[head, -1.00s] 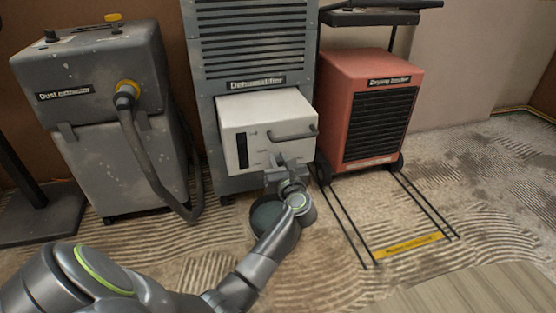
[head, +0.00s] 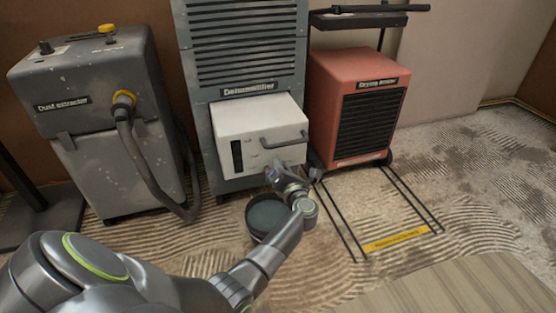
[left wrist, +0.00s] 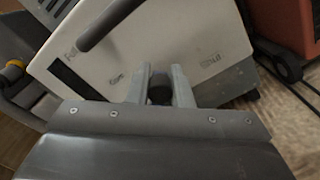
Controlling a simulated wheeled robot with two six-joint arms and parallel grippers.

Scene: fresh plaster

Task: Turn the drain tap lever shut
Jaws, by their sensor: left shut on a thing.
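The white tank (head: 230,124) sits in the lower front of the grey dehumidifier. Its front has a dark level window (head: 237,155) and a dark bar handle (head: 283,140). My left gripper (head: 274,176) is at the lower part of this front. In the left wrist view, its two fingers (left wrist: 161,86) are shut on a small dark piece (left wrist: 160,92), which seems to be the drain tap lever. The fingers hide most of it, so its angle cannot be told. Small print on the tank, apparently "Open" (left wrist: 117,78) and "Shut" (left wrist: 211,57), lies either side. My right gripper is not in view.
A dark round bucket (head: 262,222) stands on the floor below the tank, partly behind my forearm. A grey dust extractor (head: 98,150) with a hose (head: 143,170) stands at left. A red drying heater (head: 335,110) stands at right. Ridged floor lies in front.

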